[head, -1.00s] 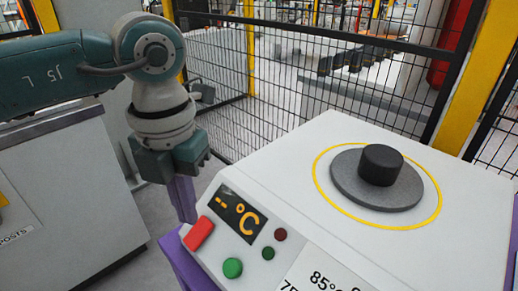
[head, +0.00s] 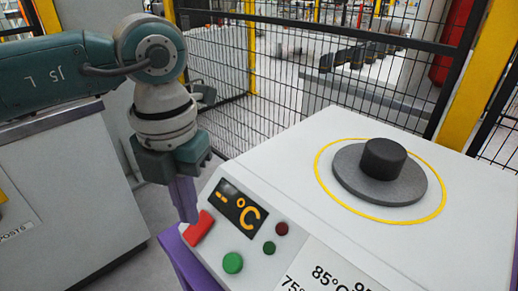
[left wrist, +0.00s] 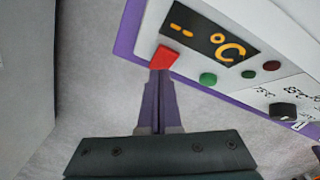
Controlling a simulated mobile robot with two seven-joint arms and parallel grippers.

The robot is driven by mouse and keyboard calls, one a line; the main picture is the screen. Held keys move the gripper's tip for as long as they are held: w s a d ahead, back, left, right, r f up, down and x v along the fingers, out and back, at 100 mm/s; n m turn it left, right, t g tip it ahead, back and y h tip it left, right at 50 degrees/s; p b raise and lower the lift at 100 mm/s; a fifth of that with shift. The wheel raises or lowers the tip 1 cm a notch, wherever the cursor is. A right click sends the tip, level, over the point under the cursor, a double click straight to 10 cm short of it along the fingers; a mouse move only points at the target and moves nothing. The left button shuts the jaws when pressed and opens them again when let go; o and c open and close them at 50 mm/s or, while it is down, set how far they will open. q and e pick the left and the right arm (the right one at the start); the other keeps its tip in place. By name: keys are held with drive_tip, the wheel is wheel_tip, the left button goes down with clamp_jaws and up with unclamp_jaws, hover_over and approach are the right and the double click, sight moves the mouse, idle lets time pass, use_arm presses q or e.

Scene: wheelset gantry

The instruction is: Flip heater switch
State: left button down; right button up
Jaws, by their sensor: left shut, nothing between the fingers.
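The heater (head: 300,165) is a white box with a sloped front panel. A red rocker switch (head: 198,227) sits at the panel's left end, beside a dark display (head: 238,207) showing "-- °C" in orange. My left gripper (head: 187,212) is shut and empty, pointing down, its purple fingertips at the upper left of the red switch. In the left wrist view the fingertips (left wrist: 159,75) meet the lower edge of the red switch (left wrist: 164,58); whether they touch it I cannot tell. My right gripper is not in view.
A green button (head: 233,263) and two small lamps (head: 275,238) are right of the switch. A dark round part (head: 382,172) stands on the heater top inside a yellow ring. Black mesh fencing (head: 300,80) stands behind; a grey cabinet (head: 70,190) is at left.

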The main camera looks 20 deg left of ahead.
sight(194, 232)
use_arm(q)
drive_tip(key=shift+f+b, duration=0.75)
drive_tip(key=shift+f, duration=0.2)
idle(0.3)
wheel_tip(194, 232, up, 7)
drive_tip(key=p, duration=0.6)
idle(0.4)
